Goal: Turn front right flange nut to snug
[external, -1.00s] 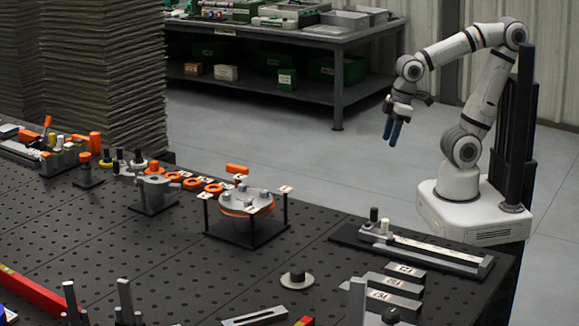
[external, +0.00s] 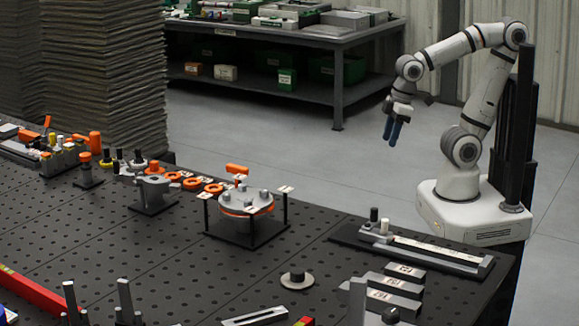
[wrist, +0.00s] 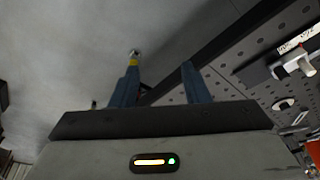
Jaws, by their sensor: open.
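A round flange assembly (external: 246,207) with a grey top, an orange ring and several grey nuts stands on a black stand on the perforated table. Small white labels sit around it. I cannot tell which nut (external: 264,196) is the front right one. My gripper (external: 391,131) hangs with blue fingers pointing down, over the floor behind the table and well apart from the flange. In the wrist view its two blue fingers (wrist: 160,72) are apart with nothing between them. The flange is not clearly visible there.
A black tray with a long grey gauge (external: 440,252) lies at the table's right edge, between my base and the flange. Grey labelled blocks (external: 395,285) and a round disc with a dark knob (external: 297,280) lie in front. Orange rings (external: 192,183) lie left of the flange.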

